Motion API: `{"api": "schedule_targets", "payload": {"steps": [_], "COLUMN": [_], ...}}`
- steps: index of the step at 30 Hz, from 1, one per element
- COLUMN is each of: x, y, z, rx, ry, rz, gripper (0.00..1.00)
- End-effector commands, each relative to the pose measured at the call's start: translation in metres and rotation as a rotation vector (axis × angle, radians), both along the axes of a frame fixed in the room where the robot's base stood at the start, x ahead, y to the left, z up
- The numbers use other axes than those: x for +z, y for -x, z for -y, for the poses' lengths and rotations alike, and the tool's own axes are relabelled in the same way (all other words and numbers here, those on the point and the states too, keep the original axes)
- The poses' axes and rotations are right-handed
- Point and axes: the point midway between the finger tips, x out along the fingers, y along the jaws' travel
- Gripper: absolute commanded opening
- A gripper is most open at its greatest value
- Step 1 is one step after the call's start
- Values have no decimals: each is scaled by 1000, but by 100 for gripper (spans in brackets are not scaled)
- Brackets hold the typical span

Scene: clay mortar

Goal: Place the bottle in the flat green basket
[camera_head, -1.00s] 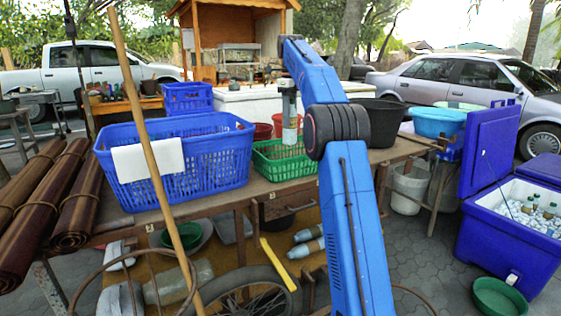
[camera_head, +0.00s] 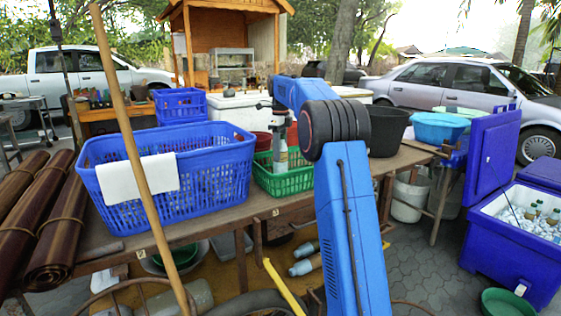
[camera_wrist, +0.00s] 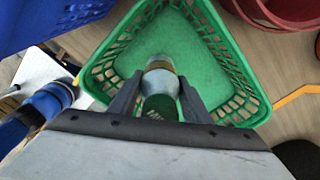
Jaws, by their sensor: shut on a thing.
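The flat green basket (camera_head: 285,184) stands on the wooden table, right of the large blue basket. My gripper (camera_head: 279,124) is above it, shut on the bottle (camera_head: 280,157). The bottle is upright, pale with a green part, and its lower end is behind the basket's near rim. In the wrist view, the bottle (camera_wrist: 161,79) is between the two dark fingers of my gripper (camera_wrist: 160,98), over the green basket's floor (camera_wrist: 200,62). I cannot tell whether the bottle touches that floor.
The large blue basket (camera_head: 215,173) with a white cloth (camera_head: 137,178) stands close on the left. A black bucket (camera_head: 387,130) is to the right, and red containers (camera_wrist: 285,12) are beside the green basket. A wooden pole (camera_head: 135,150) crosses the view at left.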

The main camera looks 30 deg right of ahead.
Motion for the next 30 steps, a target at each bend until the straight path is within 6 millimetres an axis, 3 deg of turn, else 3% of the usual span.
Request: {"api": "schedule_targets", "payload": {"steps": [8, 19, 20, 21, 22, 30], "x": [-34, -38, -39, -39, -39, -38], "y": [0, 0, 0, 0, 0, 0], "z": [0, 0, 0, 0, 0, 0], "rx": [0, 0, 0, 0, 0, 0], "ry": [-1, 0, 0, 0, 0, 0], "rz": [-1, 0, 0, 0, 0, 0], "gripper": [12, 12, 49, 58, 63, 63]}}
